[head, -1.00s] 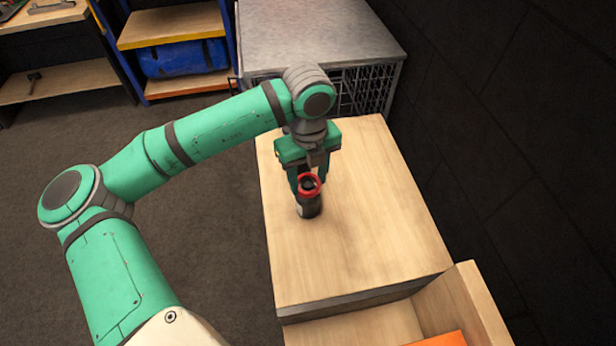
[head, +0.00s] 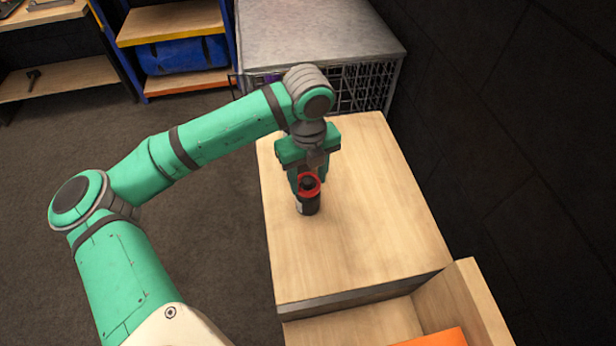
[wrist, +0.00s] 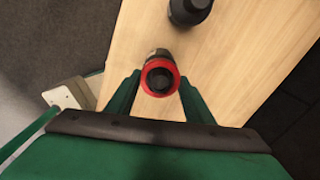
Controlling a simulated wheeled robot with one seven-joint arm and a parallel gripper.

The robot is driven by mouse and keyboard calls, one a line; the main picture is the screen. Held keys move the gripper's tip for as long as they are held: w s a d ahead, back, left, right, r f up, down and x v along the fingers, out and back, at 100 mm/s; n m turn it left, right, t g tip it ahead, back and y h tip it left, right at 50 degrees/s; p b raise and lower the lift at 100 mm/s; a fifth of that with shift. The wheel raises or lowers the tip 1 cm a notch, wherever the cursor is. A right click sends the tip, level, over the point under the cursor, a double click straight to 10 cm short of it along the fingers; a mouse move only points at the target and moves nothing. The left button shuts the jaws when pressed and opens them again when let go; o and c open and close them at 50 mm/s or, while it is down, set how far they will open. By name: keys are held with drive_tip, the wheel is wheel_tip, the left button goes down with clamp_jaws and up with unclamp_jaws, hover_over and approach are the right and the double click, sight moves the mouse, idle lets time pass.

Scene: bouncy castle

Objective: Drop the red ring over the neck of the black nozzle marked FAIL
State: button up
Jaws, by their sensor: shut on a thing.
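The red ring (head: 309,184) is at the top of a black nozzle (head: 308,205) that stands upright on the wooden table. The nozzle's dark top shows through the ring's opening, also in the wrist view, where the ring (wrist: 147,77) sits between the two fingertips. I cannot tell how far down the neck the ring is. A pale patch on the nozzle's side is too small to read. My gripper (wrist: 160,80) points down and is shut on the ring. A second black nozzle (wrist: 188,10) stands close by at the wrist view's top edge; I cannot make it out in the head view.
The wooden table top (head: 370,230) is clear around the nozzle to the right and front. A dark wall (head: 510,150) runs along the right. A metal-topped wire cage (head: 320,35) stands behind. Shelves with a blue bag (head: 183,55) are at the back left.

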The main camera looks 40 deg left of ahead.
drive_tip(key=o, duration=1.1)
wheel_tip(320, 180, up, 11)
drive_tip(key=shift+f, duration=0.15)
idle(0.3)
